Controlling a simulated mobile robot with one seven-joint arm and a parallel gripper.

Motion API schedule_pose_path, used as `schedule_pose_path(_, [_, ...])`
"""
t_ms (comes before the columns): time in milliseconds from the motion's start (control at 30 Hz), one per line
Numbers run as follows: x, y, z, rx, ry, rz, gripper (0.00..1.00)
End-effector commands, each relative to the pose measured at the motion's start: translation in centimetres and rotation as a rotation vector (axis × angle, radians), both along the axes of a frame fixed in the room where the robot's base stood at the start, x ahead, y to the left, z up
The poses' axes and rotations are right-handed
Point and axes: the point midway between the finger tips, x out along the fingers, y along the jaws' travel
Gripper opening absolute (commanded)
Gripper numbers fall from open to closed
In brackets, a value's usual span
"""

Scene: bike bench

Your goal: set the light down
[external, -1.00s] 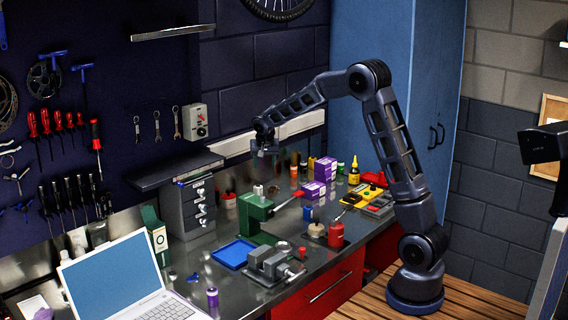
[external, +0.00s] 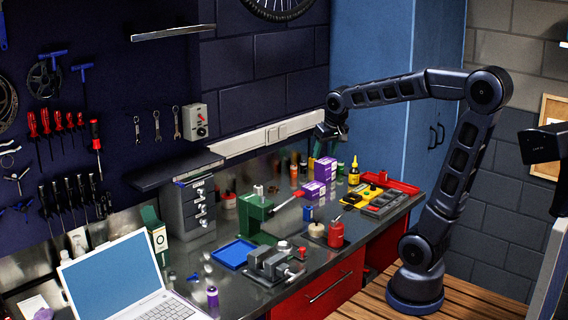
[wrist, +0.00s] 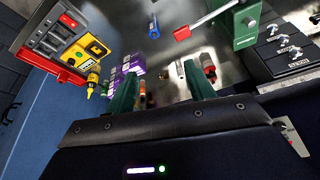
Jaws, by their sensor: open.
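My gripper (external: 331,133) is raised over the back of the bench near the blue cabinet. In the wrist view its two green fingers stand apart, and the gripper (wrist: 160,70) is open with nothing held between them. Small bottles show beyond the fingers, some way off. I cannot pick out the light for certain in either view. The metal bench top (external: 222,285) lies below the gripper.
Purple boxes (external: 319,188), a yellow bottle (external: 353,174) and a red tray (external: 397,184) stand at the bench's right. A green press (external: 254,218), blue tray (external: 233,253), vise (external: 268,263) and laptop (external: 112,275) are nearer. A drawer cabinet (external: 188,208) stands by the wall.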

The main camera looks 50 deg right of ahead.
Motion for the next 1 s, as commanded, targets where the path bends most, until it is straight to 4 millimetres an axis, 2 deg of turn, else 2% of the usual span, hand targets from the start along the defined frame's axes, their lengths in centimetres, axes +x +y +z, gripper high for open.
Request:
schedule_pose_path(33, [-1.9,0.2,0.2,0.000,-0.007,0.022,0.54])
schedule_pose_path(300, [-10.5,1.2,-0.7,-0.006,-0.019,0.153,0.54])
schedule_pose_path(500, [-15.5,1.9,-2.2,-0.012,-0.030,0.237,0.54])
schedule_pose_path(700, [-17.8,2.3,-3.2,-0.016,-0.034,0.281,0.54])
schedule_pose_path(1000, [-18.1,2.3,-3.4,-0.017,-0.034,0.288,0.54])
